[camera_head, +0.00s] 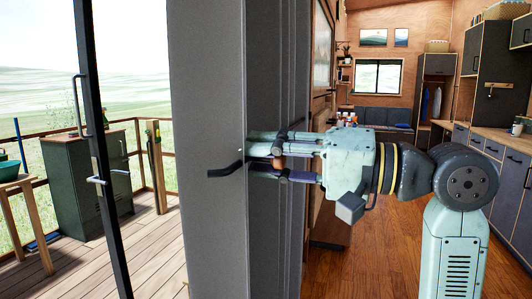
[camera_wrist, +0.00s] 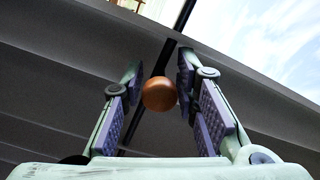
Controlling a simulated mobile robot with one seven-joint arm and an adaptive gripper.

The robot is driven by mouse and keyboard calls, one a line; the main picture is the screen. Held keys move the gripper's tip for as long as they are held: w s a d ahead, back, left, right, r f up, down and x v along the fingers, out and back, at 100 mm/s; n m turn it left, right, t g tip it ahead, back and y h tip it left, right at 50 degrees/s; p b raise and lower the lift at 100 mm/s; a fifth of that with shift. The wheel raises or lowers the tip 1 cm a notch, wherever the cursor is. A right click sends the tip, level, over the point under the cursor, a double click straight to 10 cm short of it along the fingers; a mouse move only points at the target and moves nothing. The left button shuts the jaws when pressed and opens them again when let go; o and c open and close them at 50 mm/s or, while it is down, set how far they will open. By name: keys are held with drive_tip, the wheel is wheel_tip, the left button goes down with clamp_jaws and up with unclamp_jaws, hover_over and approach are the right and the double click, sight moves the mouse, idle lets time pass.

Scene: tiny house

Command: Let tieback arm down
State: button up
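The tieback arm appears to be a thin black bar with a round orange-brown wooden knob. In the wrist view the knob (camera_wrist: 159,94) sits between my gripper's two fingers (camera_wrist: 160,76), with a narrow gap on each side. The black bar (camera_wrist: 183,18) runs diagonally behind it. In the head view my gripper (camera_head: 256,151) reaches left to the grey panel; its fingers are spread around the knob (camera_head: 279,162), which they partly hide. A bent black end (camera_head: 225,171) sticks out left below the fingers. The middle of the bar is hidden by my fingers.
The tall grey panel (camera_head: 210,90) stands right in front of my gripper. A black-framed glass door (camera_head: 96,140) opens onto a wooden deck (camera_head: 140,240) at left. A kitchen counter (camera_head: 485,130) lies at right. The wooden floor (camera_head: 375,262) looks clear.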

clamp_jaws()
idle(0.4)
idle(0.4)
